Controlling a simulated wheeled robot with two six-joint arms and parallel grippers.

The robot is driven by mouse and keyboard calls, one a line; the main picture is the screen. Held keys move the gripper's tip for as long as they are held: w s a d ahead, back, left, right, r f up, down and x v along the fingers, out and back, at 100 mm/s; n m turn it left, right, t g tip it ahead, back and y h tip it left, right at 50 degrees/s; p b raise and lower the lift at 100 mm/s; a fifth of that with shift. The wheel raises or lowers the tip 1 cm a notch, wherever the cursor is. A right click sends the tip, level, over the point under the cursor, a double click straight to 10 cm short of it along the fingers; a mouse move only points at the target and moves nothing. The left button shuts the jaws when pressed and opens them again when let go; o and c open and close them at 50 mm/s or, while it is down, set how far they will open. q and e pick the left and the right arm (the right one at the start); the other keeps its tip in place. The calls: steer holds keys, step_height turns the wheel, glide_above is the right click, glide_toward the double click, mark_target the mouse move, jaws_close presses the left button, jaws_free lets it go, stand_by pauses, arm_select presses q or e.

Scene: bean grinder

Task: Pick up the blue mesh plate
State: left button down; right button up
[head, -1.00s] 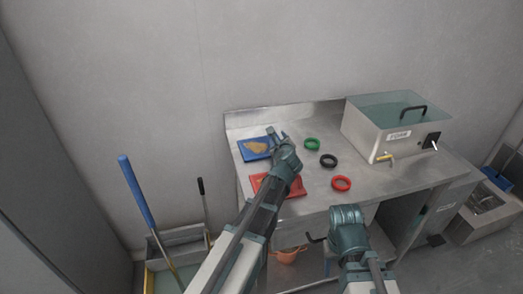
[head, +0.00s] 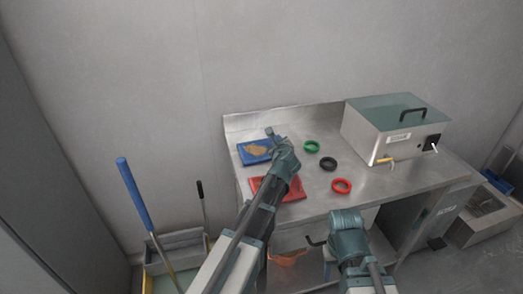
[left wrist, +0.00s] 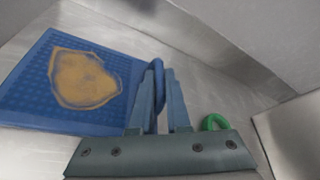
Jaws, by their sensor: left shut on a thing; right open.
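The blue mesh plate (head: 254,152) lies at the back left of the steel table with a tan patch on its top. In the left wrist view the blue mesh plate (left wrist: 30,85) fills the left side, with a raised blue handle at its right edge. My left gripper (head: 270,132) is at the plate's right edge. Its fingers (left wrist: 163,85) are shut on the plate's handle. I cannot tell whether the plate is off the table. My right gripper (head: 347,216) is by the table's front edge, away from the plate; its fingers are hard to make out.
A red plate (head: 290,188) lies in front, partly behind my left arm. Green (head: 311,146), black (head: 328,163) and red (head: 341,186) rings lie to the right. A steel box machine (head: 385,135) stands at the back right. The wall and raised back edge are close behind the plate.

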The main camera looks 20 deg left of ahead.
arm_select(q)
steer(key=shift+r, duration=0.1)
step_height(320, 180, up, 10)
steer(key=p, duration=1)
